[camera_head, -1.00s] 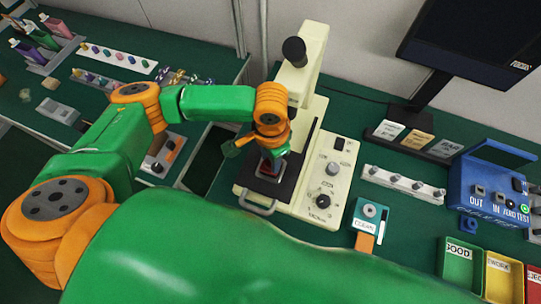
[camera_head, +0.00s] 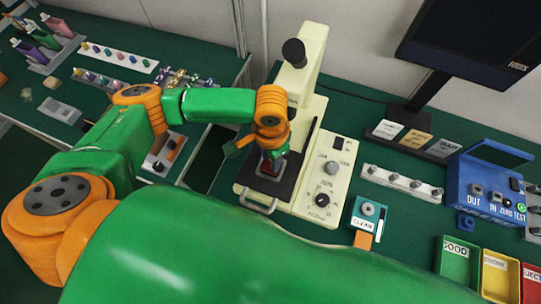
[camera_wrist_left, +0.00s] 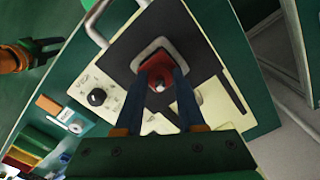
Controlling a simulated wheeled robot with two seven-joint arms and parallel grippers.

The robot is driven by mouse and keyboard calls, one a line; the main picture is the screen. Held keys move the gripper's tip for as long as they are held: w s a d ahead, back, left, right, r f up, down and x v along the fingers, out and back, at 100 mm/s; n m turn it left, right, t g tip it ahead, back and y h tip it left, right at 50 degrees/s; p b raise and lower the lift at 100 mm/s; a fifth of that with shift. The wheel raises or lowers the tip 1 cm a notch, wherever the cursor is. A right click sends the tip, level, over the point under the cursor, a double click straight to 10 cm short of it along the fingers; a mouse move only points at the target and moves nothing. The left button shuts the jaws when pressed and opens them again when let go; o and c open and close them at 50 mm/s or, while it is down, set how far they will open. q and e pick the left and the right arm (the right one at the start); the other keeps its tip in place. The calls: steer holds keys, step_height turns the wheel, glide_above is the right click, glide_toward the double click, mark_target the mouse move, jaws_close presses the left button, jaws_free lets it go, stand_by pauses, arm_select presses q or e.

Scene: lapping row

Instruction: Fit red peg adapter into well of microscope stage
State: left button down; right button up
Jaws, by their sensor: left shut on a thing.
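The cream microscope (camera_head: 310,130) stands on the bench with a dark flat stage (camera_head: 252,182). My left gripper (camera_head: 272,158) points down over the stage. In the left wrist view its two blue fingers (camera_wrist_left: 158,90) are shut on the red peg adapter (camera_wrist_left: 157,72). The adapter is over the light-rimmed square well (camera_wrist_left: 150,48) and partly covers its opening. I cannot tell whether it is above the well or partly in it. Another orange-and-green gripper, my right one (camera_wrist_left: 42,50), shows at the upper left of the wrist view; its jaws are unclear.
A metal handle (camera_head: 257,206) sticks out at the stage's front. The microscope's knob panel (camera_head: 328,182) is to its right. A teal CLEAN holder (camera_head: 369,212), a white rack of pegs (camera_head: 402,184) and a blue tester (camera_head: 490,190) stand further right.

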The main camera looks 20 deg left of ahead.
arm_select(q)
steer(key=shift+f+b, duration=0.3)
steer(key=shift+f, duration=0.5)
steer(key=shift+c, duration=2.2)
jaws_free()
steer(key=shift+r, duration=0.1)
step_height(320, 180, up, 7)
steer(key=shift+f, duration=0.1)
steer(key=shift+s, duration=0.1)
